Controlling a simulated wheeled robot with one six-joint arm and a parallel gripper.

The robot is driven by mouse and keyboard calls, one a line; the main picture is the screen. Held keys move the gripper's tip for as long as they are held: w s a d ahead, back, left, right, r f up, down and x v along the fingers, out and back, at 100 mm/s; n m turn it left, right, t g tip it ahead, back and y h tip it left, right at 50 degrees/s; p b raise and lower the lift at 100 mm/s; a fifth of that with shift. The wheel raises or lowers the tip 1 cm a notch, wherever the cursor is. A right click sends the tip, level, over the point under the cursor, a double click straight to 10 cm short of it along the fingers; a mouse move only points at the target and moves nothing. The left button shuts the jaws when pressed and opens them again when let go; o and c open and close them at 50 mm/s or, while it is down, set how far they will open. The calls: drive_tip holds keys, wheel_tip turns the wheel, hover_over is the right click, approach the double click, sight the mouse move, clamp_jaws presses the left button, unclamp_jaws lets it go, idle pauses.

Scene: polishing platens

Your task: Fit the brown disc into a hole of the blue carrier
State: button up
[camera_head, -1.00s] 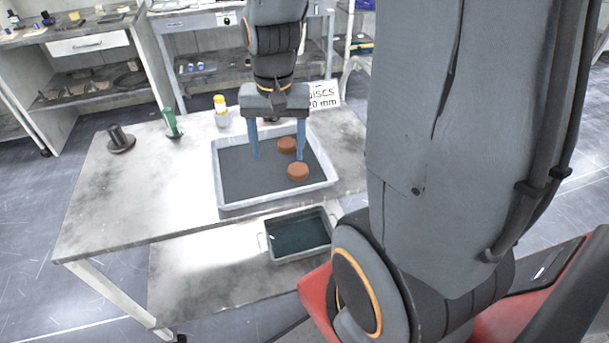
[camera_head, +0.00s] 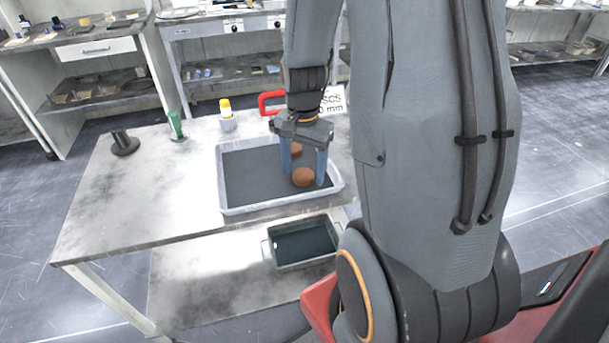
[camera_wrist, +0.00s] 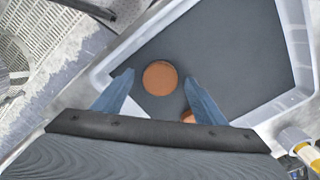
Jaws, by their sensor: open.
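Two brown discs lie in a grey tray with a dark floor (camera_head: 250,180). The nearer disc (camera_head: 304,178) is below and between the blue fingers of my gripper (camera_head: 306,180). The other disc (camera_head: 297,149) lies behind it, partly hidden by the gripper. In the wrist view one disc (camera_wrist: 160,78) shows whole, just ahead of the open fingertips (camera_wrist: 158,82). The second disc (camera_wrist: 187,116) is mostly hidden by the gripper body. My gripper is open and holds nothing. No blue carrier can be made out.
On the table (camera_head: 120,205) stand a dark spool-like stand (camera_head: 124,143), a green object (camera_head: 176,126) and a yellow-topped bottle (camera_head: 226,115). A dark-filled basin (camera_head: 303,243) sits lower in front. The table's left is clear.

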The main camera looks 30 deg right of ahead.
drive_tip(key=shift+f, duration=0.2)
drive_tip(key=c, duration=1.2)
drive_tip(key=shift+r, duration=0.1)
